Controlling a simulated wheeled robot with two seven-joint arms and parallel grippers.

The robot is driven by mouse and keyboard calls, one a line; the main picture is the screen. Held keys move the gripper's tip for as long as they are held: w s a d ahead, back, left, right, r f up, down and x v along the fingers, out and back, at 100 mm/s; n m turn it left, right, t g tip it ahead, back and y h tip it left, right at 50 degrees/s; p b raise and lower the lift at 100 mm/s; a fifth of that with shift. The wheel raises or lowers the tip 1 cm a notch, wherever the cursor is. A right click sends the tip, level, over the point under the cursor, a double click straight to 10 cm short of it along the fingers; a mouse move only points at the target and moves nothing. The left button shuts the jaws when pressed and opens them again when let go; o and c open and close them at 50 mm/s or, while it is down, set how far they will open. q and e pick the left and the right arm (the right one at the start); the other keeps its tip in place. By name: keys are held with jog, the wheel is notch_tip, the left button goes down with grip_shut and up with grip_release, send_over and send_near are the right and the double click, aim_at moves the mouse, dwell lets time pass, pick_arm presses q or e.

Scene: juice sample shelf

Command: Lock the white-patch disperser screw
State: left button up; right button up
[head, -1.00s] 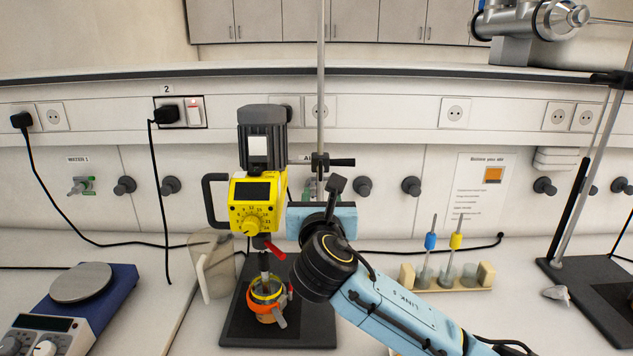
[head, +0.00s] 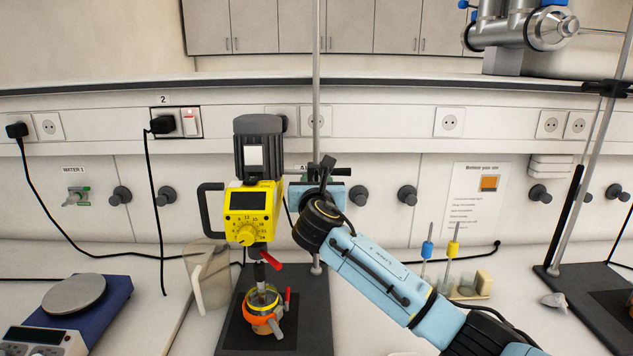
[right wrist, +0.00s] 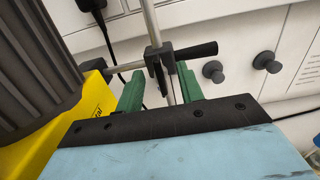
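The white-patch disperser is the yellow mixer (head: 250,200) with a dark motor bearing a white patch (head: 254,156). It hangs on a rod stand left of my right arm. Its clamp (right wrist: 156,60) grips the upright rod, and a black screw handle (right wrist: 200,52) sticks out to the right in the right wrist view. My right gripper (right wrist: 158,82) has its two green fingers apart, just below the clamp, with the rod and a dark clamp part showing between them. I cannot tell whether they touch. In the head view my wrist hides the fingers. My left gripper is not in view.
An orange-collared vessel (head: 263,312) stands under the mixer on the dark stand base (head: 300,325). A clear jug (head: 207,275) is close on its left. A holder (head: 484,283) with coloured-top rods is at right.

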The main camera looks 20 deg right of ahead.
jog(key=shift+w, duration=0.25)
jog(key=shift+c, duration=0.3)
grip_shut()
